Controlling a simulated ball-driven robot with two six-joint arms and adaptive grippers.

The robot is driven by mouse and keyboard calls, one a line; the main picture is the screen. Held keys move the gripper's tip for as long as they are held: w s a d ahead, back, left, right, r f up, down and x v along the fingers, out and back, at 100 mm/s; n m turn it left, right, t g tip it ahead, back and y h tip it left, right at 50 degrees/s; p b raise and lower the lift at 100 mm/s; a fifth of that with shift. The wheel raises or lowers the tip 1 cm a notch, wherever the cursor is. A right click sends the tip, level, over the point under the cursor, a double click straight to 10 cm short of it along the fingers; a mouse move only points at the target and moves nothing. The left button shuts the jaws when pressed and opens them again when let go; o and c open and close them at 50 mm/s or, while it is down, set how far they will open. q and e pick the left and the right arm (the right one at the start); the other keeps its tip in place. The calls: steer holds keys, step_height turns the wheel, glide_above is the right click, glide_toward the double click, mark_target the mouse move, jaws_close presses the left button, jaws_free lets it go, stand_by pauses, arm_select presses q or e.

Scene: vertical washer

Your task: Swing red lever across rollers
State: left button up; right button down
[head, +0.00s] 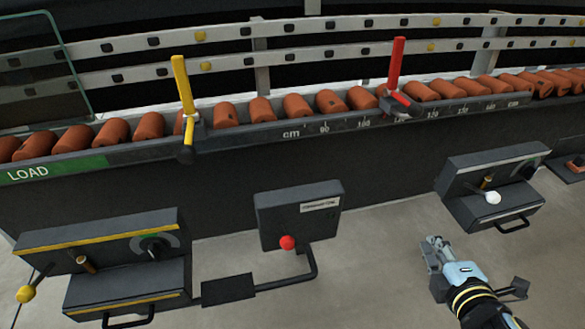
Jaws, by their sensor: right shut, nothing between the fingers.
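The red lever (396,64) stands upright at the front edge of the roller row, right of the picture's middle. Its dark and red pivot block (401,103) sits on the rail. The orange-brown rollers (298,105) run in a row along the conveyor on both sides of it. My right gripper (433,250) is at the lower right, shut and empty, over the grey floor. It is well below the lever and apart from it. My left gripper is not in view.
A yellow lever (183,85) stands farther left on the rail. Below are a control box (120,262) at left, a panel with a red knob (288,242) in the middle and a box with a white knob (493,198) at right. Bare floor (375,245) lies between them.

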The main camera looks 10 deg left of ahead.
arm_select(q)
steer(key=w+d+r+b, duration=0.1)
steer(key=b, duration=0.3)
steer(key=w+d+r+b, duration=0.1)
steer(key=b, duration=0.4)
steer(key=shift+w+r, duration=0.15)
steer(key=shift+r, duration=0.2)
arm_select(e)
steer(key=w+a+r+n+t+y, duration=0.3)
steer(key=w+r+n, duration=0.4)
steer(key=n, duration=0.6)
step_height(320, 180, up, 2)
steer(key=shift+w+a+r+n+t, duration=0.25)
steer(key=shift+a+n+t, duration=0.2)
steer(key=shift+a, duration=0.55)
steer(key=shift+f, duration=0.1)
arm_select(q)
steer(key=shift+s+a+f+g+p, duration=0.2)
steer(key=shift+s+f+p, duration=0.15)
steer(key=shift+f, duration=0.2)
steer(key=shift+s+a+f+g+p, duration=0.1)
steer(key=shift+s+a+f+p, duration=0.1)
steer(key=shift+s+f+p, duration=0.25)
arm_select(e)
steer(key=w+r, duration=0.3)
steer(key=w, duration=0.8)
steer(key=shift+a+r, duration=0.2)
steer(key=shift+a, duration=0.25)
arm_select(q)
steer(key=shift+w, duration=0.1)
